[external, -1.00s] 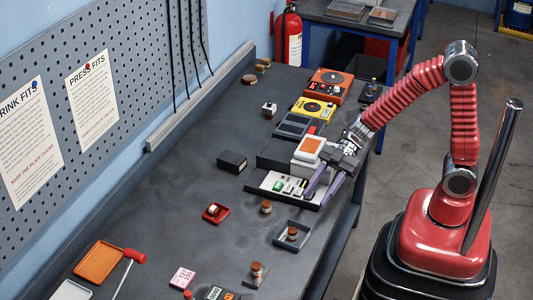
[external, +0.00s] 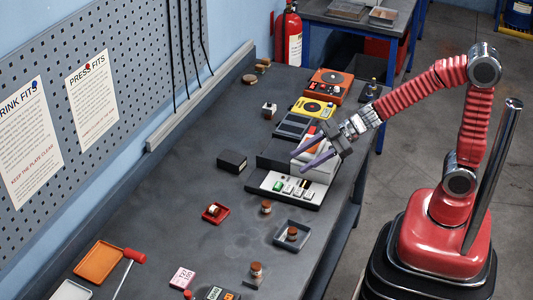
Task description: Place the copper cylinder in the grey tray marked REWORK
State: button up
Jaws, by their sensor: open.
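My gripper (external: 299,163) is open and empty, its two purple fingers apart and pointing left over a boxy grey-and-white device. Small copper-brown cylinders stand on the bench: one alone (external: 266,207), and one at the front (external: 256,269). Another cylinder (external: 292,233) sits inside a grey tray (external: 306,245) near the bench's right edge. A small red tray (external: 222,220) holds a coppery round piece (external: 213,210). No REWORK marking is readable on the grey tray, and I cannot tell which cylinder is the task's. All of these are apart from my gripper.
The grey-and-white device (external: 271,187) with coloured buttons stands under my gripper. A black box (external: 232,161) is left of it. A yellow unit (external: 314,109) and an orange unit (external: 331,86) stand behind. An orange tray (external: 99,263) is at front left. The bench between is mostly clear.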

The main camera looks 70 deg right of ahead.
jog(key=d+r+m+t+h, duration=0.1)
jog(key=d, duration=0.2)
jog(key=d+r+m+h, duration=0.1)
jog(key=d+r+h, duration=0.1)
jog(key=d, duration=0.1)
jog(key=w+d+r+m+t+h, duration=0.1)
jog(key=d+r+m+h, duration=0.1)
jog(key=d, duration=0.1)
jog(key=shift+d+t, duration=0.3)
jog(key=shift+d, duration=0.05)
jog(key=s+d+m+g+h, duration=0.3)
jog(key=s+d+m+h, duration=0.25)
jog(key=s+d, duration=0.55)
jog(key=s+a+f+m+g+y, duration=0.1)
jog(key=s+a+m+g+y, duration=0.1)
jog(key=s, duration=1)
jog(key=a+g, duration=0.1)
jog(key=a, duration=0.1)
jog(key=shift+a+y, duration=0.35)
jog(key=shift+a, duration=0.05)
